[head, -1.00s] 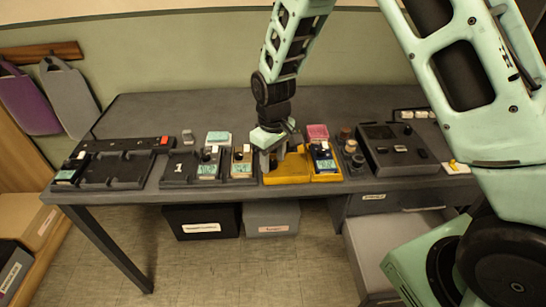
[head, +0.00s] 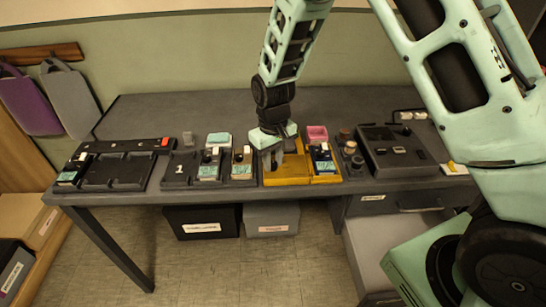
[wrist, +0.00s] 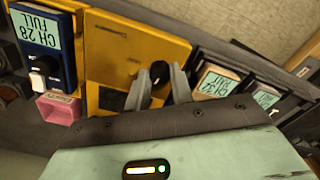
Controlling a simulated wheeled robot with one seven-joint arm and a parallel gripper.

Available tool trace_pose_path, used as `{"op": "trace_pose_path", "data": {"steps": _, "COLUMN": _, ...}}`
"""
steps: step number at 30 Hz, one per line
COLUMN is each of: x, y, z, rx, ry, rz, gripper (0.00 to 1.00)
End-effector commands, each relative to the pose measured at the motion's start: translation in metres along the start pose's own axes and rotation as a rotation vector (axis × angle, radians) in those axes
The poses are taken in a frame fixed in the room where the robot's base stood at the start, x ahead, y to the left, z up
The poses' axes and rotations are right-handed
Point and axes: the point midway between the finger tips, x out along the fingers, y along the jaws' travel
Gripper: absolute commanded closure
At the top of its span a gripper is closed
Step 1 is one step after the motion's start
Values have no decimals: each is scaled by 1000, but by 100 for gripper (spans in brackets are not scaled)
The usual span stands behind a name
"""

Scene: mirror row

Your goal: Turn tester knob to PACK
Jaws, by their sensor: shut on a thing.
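The tester appears to be the yellow unit (head: 292,179) near the table's front edge. In the wrist view its yellow face (wrist: 110,65) carries a black knob (wrist: 160,71), and a small dark slot lies beside it. My gripper (wrist: 160,84) points at the face with one finger on each side of the knob and is shut on it. No PACK mark is readable, so I cannot tell the knob's setting.
A blue device (wrist: 42,45) reading CH 28 FULL sits beside the yellow face, next to a pink open-topped block (wrist: 58,108). Tan devices with displays (wrist: 214,84) stand on the other side. A dark console (head: 398,150) is at the right. The table behind is clear.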

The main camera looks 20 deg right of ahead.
Motion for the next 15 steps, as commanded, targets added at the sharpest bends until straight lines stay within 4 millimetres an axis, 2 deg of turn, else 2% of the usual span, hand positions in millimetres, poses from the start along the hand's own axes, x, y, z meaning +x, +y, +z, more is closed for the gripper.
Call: {"op": "trace_pose_path", "data": {"steps": 15, "x": -2, "y": 0, "z": -1, "rx": 410, "ry": 1, "rz": 1, "gripper": 100}}
